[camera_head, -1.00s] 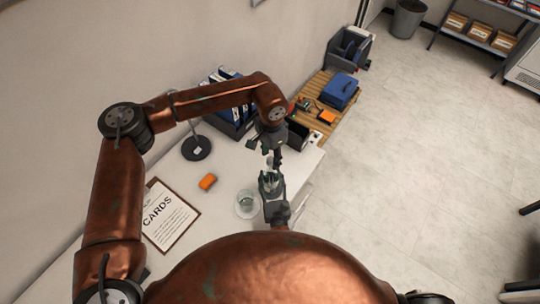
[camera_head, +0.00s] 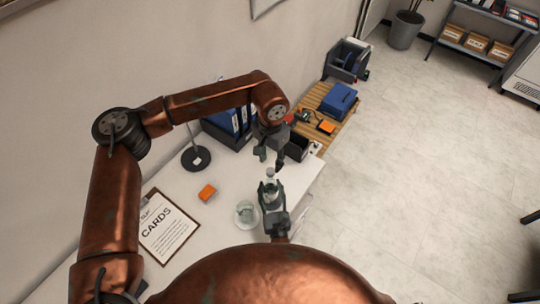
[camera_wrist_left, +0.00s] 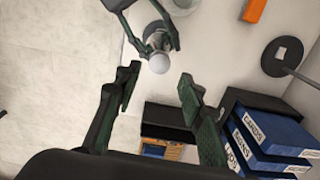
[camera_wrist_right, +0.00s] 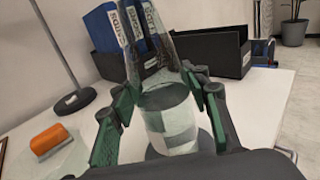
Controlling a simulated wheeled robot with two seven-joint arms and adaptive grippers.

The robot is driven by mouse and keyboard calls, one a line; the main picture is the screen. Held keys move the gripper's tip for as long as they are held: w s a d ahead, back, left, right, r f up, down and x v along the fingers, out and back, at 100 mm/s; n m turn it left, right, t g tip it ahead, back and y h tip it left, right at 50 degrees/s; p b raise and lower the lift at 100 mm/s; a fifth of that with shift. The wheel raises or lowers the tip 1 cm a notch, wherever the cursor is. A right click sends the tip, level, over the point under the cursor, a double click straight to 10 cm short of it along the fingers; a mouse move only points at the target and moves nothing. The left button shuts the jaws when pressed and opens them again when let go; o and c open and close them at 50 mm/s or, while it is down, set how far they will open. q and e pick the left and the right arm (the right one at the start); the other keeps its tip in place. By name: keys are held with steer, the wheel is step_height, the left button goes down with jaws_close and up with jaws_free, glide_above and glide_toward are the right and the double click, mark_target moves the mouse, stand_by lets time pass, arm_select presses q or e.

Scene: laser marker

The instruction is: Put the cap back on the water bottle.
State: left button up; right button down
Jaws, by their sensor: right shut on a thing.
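The clear water bottle (camera_head: 270,183) with a pale label stands near the right end of the white table; its body also shows in the right wrist view (camera_wrist_right: 168,118). My right gripper (camera_head: 271,192) is shut around the bottle's body. A round whitish cap (camera_wrist_left: 158,64) sits at the bottle's mouth in the left wrist view. Whether it is fully seated I cannot tell. My left gripper (camera_wrist_left: 158,82) is open and empty, with its fingers apart above the bottle top and not touching it. The bottle's top is out of frame in the right wrist view.
A glass on a saucer (camera_head: 246,212) stands just left of the bottle. An orange block (camera_head: 207,192), a clipboard (camera_head: 168,228) and a lamp base (camera_head: 196,158) lie further left. Blue binders (camera_head: 232,122) and a black bin (camera_head: 297,147) stand behind.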

arm_select(q)
steer(key=n, duration=0.6)
steer(key=shift+r, duration=0.25)
steer(key=n, duration=0.5)
steer(key=shift+r+n, duration=0.2)
steer(key=shift+n, duration=0.2)
steer(key=n, duration=0.3)
steer(key=shift+r+n, duration=0.1)
steer(key=shift+n, duration=0.2)
steer(key=n, duration=0.5)
steer(key=shift+r+n, duration=0.25)
steer(key=shift+n, duration=0.15)
steer(key=n, duration=0.5)
steer(key=shift+r+n, duration=0.2)
steer(key=shift+n, duration=0.1)
steer(key=n, duration=0.4)
steer(key=shift+r, duration=0.15)
steer(key=n, duration=0.5)
steer(key=shift+r+n, duration=0.2)
steer(key=shift+n, duration=0.1)
steer(key=n, duration=0.4)
steer(key=shift+r+n, duration=0.15)
steer(key=shift+n, duration=0.15)
